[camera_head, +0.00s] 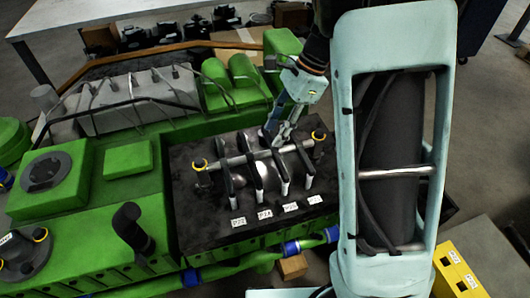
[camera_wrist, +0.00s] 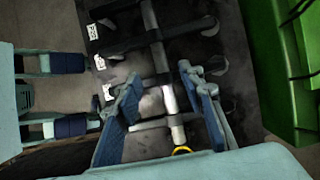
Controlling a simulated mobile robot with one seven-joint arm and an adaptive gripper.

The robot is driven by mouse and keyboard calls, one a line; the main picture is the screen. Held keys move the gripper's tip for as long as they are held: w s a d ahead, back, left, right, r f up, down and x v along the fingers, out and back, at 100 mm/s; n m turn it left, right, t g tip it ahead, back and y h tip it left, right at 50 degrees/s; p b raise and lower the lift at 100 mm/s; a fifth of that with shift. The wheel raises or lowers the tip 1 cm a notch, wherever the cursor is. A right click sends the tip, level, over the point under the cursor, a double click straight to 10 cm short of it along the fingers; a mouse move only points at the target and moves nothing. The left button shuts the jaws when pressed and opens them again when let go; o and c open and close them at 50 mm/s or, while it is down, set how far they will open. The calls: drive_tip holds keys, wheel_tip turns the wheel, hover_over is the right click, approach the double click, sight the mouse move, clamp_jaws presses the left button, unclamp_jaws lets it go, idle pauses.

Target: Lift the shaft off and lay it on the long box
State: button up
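The shaft (camera_head: 238,160) is a pale metal rod lying across the dark top of the green engine (camera_head: 85,200), with several black rocker arms (camera_head: 261,170) along it. A yellow ring shows near each end. My gripper (camera_head: 279,132) is over the right half of the shaft, pointing down. In the wrist view my gripper (camera_wrist: 159,78) is open; the shaft (camera_wrist: 157,50) runs between its two blue fingers with gaps on both sides. I cannot tell whether the fingertips reach below the shaft. I cannot tell for certain which thing is the long box.
A yellow box (camera_head: 455,272) with white labels stands at the lower right beside a grey surface (camera_head: 490,255). Grey pipework and green covers (camera_head: 240,72) rise behind the shaft. A table (camera_head: 75,14) is at the back. My arm hides much of the right side.

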sight(263, 152)
drive_tip(key=b+x, duration=0.1)
drive_tip(key=x, duration=0.9)
drive_tip(key=shift+a+b, duration=0.15)
drive_tip(key=shift+b, duration=0.25)
drive_tip(key=shift+r, duration=0.1)
drive_tip(key=shift+c, duration=0.3)
clamp_jaws()
drive_tip(key=shift+r, duration=0.1)
